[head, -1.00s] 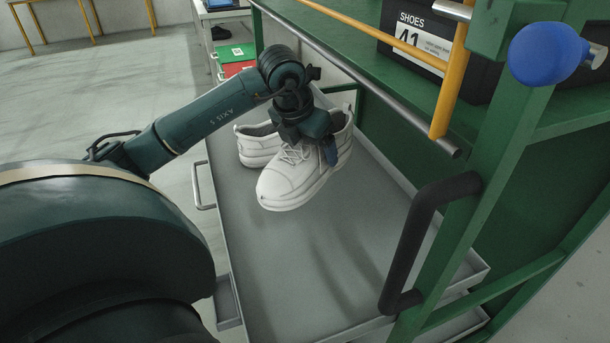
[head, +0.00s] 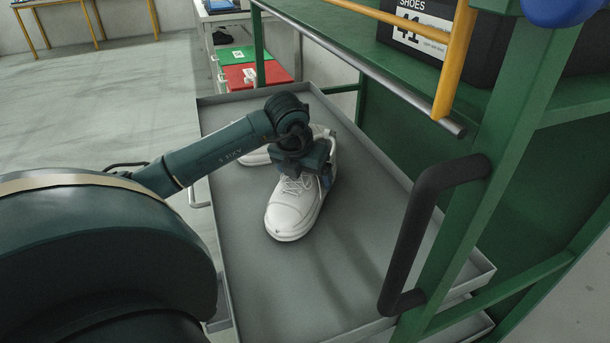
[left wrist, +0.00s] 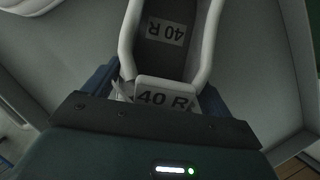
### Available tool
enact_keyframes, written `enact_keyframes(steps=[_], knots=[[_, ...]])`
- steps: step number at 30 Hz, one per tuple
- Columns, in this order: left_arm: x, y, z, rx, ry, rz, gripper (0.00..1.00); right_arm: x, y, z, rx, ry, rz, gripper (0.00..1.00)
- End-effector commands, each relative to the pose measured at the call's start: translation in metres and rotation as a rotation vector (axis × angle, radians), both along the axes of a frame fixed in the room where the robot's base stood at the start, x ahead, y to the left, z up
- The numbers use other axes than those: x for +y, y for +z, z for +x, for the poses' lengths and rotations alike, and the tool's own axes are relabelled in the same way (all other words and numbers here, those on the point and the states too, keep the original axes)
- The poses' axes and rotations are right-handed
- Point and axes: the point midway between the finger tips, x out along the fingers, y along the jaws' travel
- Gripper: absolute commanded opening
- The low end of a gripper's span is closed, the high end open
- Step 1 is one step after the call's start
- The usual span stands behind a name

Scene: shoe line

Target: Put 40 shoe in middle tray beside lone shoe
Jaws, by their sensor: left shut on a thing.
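A white shoe (head: 293,208) is over the grey tray (head: 262,297), toe toward the front. In the left wrist view its insole (left wrist: 167,32) and tongue (left wrist: 165,97) read "40 R". My left gripper (head: 305,170) is shut on this shoe from above. I cannot tell whether its sole touches the tray. A second white shoe (head: 256,156) is to its left in the same tray, mostly hidden behind my left arm. In the left wrist view part of a white shoe (left wrist: 28,6) shows at the top left. My right gripper is not in view.
A green rack with a black handle (head: 408,245) and a yellow bar (head: 455,60) borders the tray on the right. A black shoe box (head: 425,30) marked 41 is on the shelf. Red (head: 258,76) and green (head: 245,55) items are behind. The tray's front is bare.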

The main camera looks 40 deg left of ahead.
Motion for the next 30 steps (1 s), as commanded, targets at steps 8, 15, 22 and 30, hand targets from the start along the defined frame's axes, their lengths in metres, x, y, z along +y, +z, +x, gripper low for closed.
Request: enact_keyframes(steps=[8, 15, 22, 30], knots=[[0.000, 0.000, 0.001, -0.004, 0.000, 0.001, 0.51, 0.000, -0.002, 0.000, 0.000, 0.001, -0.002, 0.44], [0.000, -0.001, 0.000, -0.002, 0.000, 0.001, 1.00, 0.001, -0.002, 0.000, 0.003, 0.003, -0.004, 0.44], [0.000, 0.001, 0.000, -0.002, 0.000, 0.001, 1.00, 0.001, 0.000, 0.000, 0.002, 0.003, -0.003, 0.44], [-0.003, 0.038, -0.013, -0.005, -0.002, 0.005, 1.00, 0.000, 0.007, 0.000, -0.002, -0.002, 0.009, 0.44]])
